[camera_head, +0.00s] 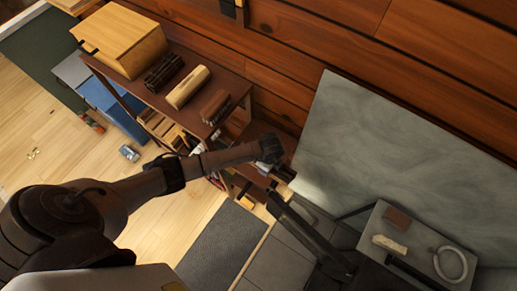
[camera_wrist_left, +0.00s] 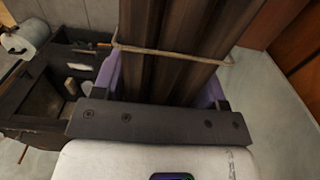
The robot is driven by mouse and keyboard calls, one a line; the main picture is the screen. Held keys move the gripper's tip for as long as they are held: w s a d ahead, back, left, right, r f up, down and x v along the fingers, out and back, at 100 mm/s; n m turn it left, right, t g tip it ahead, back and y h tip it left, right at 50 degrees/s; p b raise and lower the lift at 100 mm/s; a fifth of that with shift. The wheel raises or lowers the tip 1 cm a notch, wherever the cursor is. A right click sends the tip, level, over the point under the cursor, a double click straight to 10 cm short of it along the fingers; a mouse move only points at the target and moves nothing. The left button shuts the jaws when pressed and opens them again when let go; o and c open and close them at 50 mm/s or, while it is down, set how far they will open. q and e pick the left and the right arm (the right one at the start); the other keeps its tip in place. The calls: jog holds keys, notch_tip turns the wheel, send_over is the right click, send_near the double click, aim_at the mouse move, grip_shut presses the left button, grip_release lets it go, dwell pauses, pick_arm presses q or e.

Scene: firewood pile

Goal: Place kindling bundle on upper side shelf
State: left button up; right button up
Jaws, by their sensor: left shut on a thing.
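In the left wrist view my left gripper (camera_wrist_left: 163,95) is shut on the kindling bundle (camera_wrist_left: 172,55), dark brown sticks tied with a thin light cord. The bundle fills the space between the purple finger pads, and its far end is cut off by the top edge. In the head view my left arm reaches right, and my left gripper (camera_head: 281,171) is beside the right end of a brown shelf unit (camera_head: 228,75). The bundle is hard to make out there. The unit's upper shelf holds a dark bundle (camera_head: 163,72), a pale log (camera_head: 187,87) and a brown log (camera_head: 215,107).
A wooden box (camera_head: 123,40) stands on the unit's left end. A grey slab (camera_head: 400,165) leans at the plank wall, right of my gripper. A grey stand (camera_head: 420,240) holds a ring and small blocks. A long dark form (camera_head: 310,232), unclear, lies below my gripper.

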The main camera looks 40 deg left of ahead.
pick_arm(q)
jog(key=w+a+f+b, duration=0.1)
jog(key=a+f+b, duration=0.1)
jog(key=a+b, duration=0.1)
jog(key=w+a+f+b, duration=0.1)
jog(key=a+f+b, duration=0.1)
jog(key=a+b, duration=0.1)
jog(key=w+a+f+b, duration=0.1)
jog(key=a+f+b, duration=0.1)
jog(key=a+b, duration=0.1)
jog(key=shift+w+f, duration=0.15)
jog(key=shift+w, duration=0.2)
jog(key=shift+w+a+f+b, duration=0.1)
jog(key=shift+w+a+b, duration=0.1)
jog(key=shift+a+b, duration=0.3)
notch_tip(320, 180, down, 4)
jog(key=b, duration=0.4)
pick_arm(e)
notch_tip(320, 180, down, 15)
pick_arm(q)
jog(key=shift+f, duration=0.2)
jog(key=o, duration=1.1)
jog(key=shift+r, duration=0.1)
notch_tip(320, 180, up, 12)
jog(key=p, duration=1.1)
jog(key=shift+r+p, duration=0.15)
jog(key=shift+p, duration=0.2)
pick_arm(e)
notch_tip(320, 180, up, 12)
jog(key=shift+f, duration=0.2)
